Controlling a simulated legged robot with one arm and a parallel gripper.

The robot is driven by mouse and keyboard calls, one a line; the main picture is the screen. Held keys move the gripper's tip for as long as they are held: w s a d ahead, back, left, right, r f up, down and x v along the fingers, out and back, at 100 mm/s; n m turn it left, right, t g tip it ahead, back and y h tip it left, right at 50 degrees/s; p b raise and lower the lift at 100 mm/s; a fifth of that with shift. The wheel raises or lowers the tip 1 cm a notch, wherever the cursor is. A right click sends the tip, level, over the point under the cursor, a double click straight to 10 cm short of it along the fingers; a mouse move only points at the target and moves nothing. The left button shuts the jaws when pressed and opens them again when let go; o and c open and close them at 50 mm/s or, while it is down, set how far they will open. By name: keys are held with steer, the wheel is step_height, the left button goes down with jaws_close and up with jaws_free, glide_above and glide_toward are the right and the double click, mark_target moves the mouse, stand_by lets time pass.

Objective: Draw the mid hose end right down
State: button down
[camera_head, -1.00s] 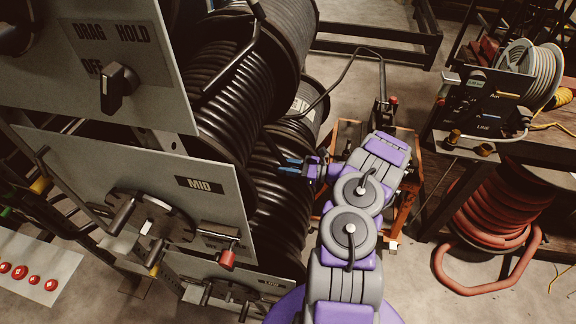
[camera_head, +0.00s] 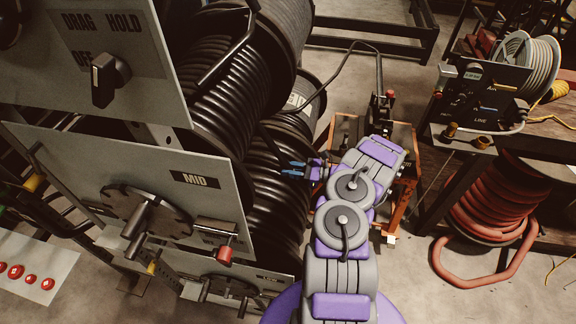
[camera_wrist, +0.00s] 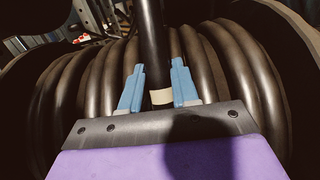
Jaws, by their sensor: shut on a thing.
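My gripper (camera_head: 292,168) is in front of the black hose reel (camera_head: 272,200) behind the panel marked MID (camera_head: 120,180). In the wrist view, my gripper's blue fingers (camera_wrist: 158,72) stand on either side of a dark hose end (camera_wrist: 152,35) with a pale band (camera_wrist: 161,97), and are shut on it. The hose runs up out of the top of that picture. Wound turns of hose (camera_wrist: 90,85) lie close behind the fingers. In the head view the held end is mostly hidden by the gripper.
An orange-framed cart (camera_head: 400,215) stands just right of the gripper. A bench with a red hose coil (camera_head: 490,205) is farther right. The panel's red-tipped lever (camera_head: 224,254) sticks out at lower left.

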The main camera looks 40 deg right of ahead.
steer(key=shift+w+d+r, duration=0.15)
steer(key=shift+d+r, duration=0.05)
steer(key=shift+r, duration=0.35)
steer(key=c, duration=1.2)
jaws_free()
steer(key=shift+a+r, duration=0.1)
steer(key=shift+a, duration=0.05)
steer(key=shift+o, duration=1.3)
steer(key=shift+a, duration=0.15)
steer(key=shift+s+d+f, duration=0.2)
steer(key=shift+s+d, duration=0.05)
steer(key=shift+d, duration=0.15)
steer(key=p+v, duration=0.2)
steer(key=v, duration=1.4)
steer(key=shift+s+f, duration=0.15)
steer(key=shift+s, duration=0.15)
steer(key=shift+d, duration=0.1)
